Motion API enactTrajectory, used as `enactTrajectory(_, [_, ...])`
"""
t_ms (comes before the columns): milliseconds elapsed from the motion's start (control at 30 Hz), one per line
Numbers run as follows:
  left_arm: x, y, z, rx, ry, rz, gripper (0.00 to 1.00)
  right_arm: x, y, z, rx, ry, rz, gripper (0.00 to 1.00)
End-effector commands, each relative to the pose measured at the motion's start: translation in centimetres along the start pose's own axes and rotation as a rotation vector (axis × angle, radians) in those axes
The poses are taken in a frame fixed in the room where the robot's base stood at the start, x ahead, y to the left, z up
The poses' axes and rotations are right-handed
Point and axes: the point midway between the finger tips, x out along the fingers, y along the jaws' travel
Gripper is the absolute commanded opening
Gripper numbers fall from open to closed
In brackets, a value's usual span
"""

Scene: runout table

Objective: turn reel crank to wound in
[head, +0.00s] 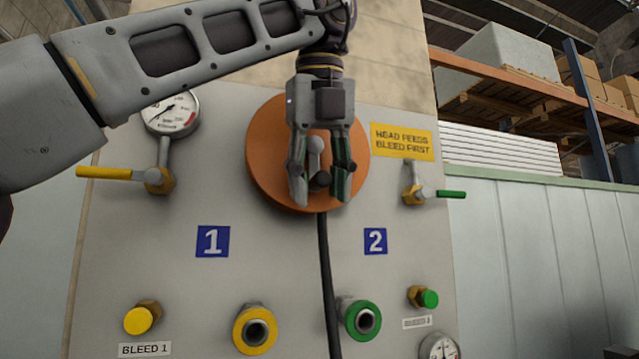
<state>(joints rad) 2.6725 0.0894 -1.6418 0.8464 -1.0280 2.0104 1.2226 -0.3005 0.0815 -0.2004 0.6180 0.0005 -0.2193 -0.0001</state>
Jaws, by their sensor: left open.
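The orange reel (265,165) is mounted on the upper middle of a grey panel. My left gripper (320,200) hangs in front of it, fingers pointing down. The fingers are open, one on each side of the grey crank (316,150), which has a dark knob (320,181) at its lower end. I cannot tell whether the fingers touch the crank. A black hose (326,265) runs down from the reel past the panel's lower edge. My left arm and gripper hide the reel's top and part of its middle. My right gripper is not in view.
The grey panel (140,260) carries a gauge (171,113), a yellow-handled valve (110,173) on the left and a green-handled valve (450,194) on the right. Yellow (239,331) and green (348,320) ports sit below. Racking with boxes (590,85) stands behind on the right.

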Motion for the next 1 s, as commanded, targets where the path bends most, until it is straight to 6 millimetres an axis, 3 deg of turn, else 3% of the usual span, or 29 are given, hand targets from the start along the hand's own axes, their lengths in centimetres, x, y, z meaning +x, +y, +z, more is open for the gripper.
enactTrajectory(500, [-1.2,0.0,0.0,-0.002,-0.002,0.001,0.43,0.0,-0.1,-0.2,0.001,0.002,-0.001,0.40])
enactTrajectory(1000, [-3.0,1.4,-3.7,0.001,-0.002,0.000,0.43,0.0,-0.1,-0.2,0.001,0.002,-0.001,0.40])
